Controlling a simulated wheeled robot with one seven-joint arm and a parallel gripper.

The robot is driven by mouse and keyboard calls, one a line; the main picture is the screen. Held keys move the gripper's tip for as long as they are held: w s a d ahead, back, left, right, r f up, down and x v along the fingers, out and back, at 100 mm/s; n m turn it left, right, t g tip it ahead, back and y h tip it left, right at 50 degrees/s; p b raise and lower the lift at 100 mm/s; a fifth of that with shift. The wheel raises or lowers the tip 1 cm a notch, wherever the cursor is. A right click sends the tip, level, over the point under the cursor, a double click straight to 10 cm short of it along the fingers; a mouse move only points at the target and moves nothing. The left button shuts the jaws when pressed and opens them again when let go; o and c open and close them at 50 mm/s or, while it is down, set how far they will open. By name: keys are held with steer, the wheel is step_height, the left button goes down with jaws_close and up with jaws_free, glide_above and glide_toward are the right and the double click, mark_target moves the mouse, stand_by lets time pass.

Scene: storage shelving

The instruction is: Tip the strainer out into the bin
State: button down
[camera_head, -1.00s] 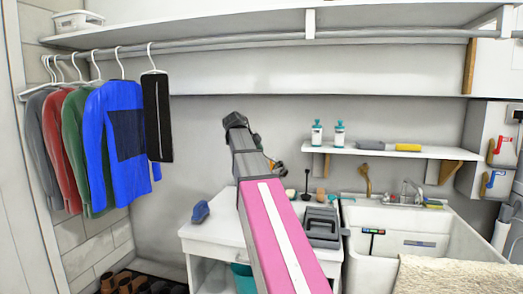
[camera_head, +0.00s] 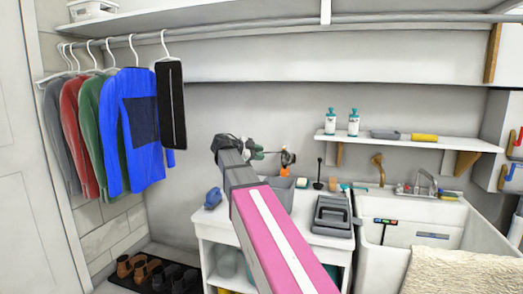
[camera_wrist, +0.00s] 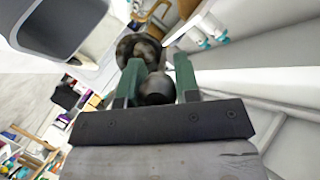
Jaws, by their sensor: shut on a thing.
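My gripper (camera_wrist: 158,78) has two green fingers shut on a dark, rounded handle (camera_wrist: 157,90) in the wrist view. Just beyond the fingertips is a round strainer (camera_wrist: 138,46) with brown mottled contents. A grey open container (camera_head: 284,192), apparently the bin, stands on the counter below, partly hidden by my arm. A grey container (camera_wrist: 60,22) also fills the upper left of the wrist view, to the strainer's left.
A dark grey caddy (camera_head: 333,217) sits on the counter (camera_head: 215,222), beside the white sink (camera_head: 375,210). A blue brush-like object (camera_head: 212,198) lies at the left. A wall shelf (camera_head: 400,141) holds two bottles. Clothes (camera_head: 135,120) hang at the left.

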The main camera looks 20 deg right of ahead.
step_height(320, 180, down, 7)
steer(key=a+n+t+h, duration=0.1)
steer(key=a+h, duration=0.1)
steer(key=h, duration=0.4)
steer(key=shift+a+r+n, duration=0.15)
steer(key=shift+n, duration=0.25)
steer(key=shift+w, duration=0.1)
